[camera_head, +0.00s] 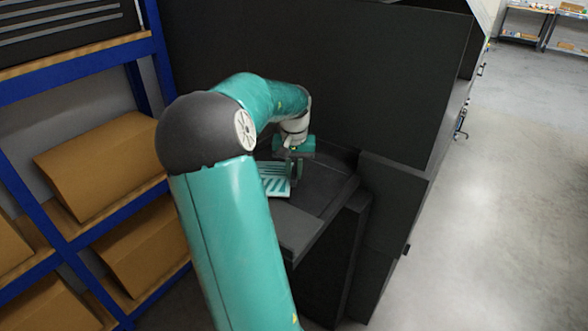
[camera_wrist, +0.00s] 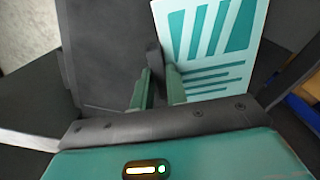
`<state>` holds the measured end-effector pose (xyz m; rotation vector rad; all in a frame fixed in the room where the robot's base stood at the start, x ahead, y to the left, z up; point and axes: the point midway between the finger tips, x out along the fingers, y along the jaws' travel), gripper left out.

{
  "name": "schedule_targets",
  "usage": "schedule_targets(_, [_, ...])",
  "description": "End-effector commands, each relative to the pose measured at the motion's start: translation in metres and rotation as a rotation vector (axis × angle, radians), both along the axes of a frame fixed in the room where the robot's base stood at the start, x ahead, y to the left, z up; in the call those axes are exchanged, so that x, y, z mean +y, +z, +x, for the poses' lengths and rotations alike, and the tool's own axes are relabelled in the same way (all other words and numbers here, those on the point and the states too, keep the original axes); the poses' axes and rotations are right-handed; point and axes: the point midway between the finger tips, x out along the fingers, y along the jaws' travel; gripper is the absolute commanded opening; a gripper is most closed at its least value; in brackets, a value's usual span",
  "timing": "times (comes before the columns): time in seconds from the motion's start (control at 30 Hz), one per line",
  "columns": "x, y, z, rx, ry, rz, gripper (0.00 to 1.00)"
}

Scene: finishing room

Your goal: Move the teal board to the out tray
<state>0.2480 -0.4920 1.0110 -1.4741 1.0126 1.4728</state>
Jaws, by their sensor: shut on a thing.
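The teal board (camera_head: 274,178) is a flat pale panel with teal bars and blocks. In the head view it shows just left of my gripper (camera_head: 294,172), over a dark surface. In the wrist view the board (camera_wrist: 212,45) extends up and to the right from my gripper (camera_wrist: 158,85). The two green fingers are close together at its near left edge, shut on it around a small dark part. My arm hides part of the board in the head view. I cannot tell which dark surface, if any, is the out tray.
A dark bench top (camera_head: 325,190) lies under and around my gripper, with a tall dark panel (camera_head: 370,70) behind. A blue-framed shelf (camera_head: 85,65) with cardboard boxes (camera_head: 102,165) stands on the left. Clear concrete floor (camera_head: 510,190) lies on the right.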

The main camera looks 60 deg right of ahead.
Motion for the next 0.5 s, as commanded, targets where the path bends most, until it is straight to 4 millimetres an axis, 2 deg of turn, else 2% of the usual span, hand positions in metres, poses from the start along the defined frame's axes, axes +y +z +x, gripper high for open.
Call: schedule_targets(0.5, [-0.0003,-0.0083,-0.0002,0.000,0.000,0.000,0.00])
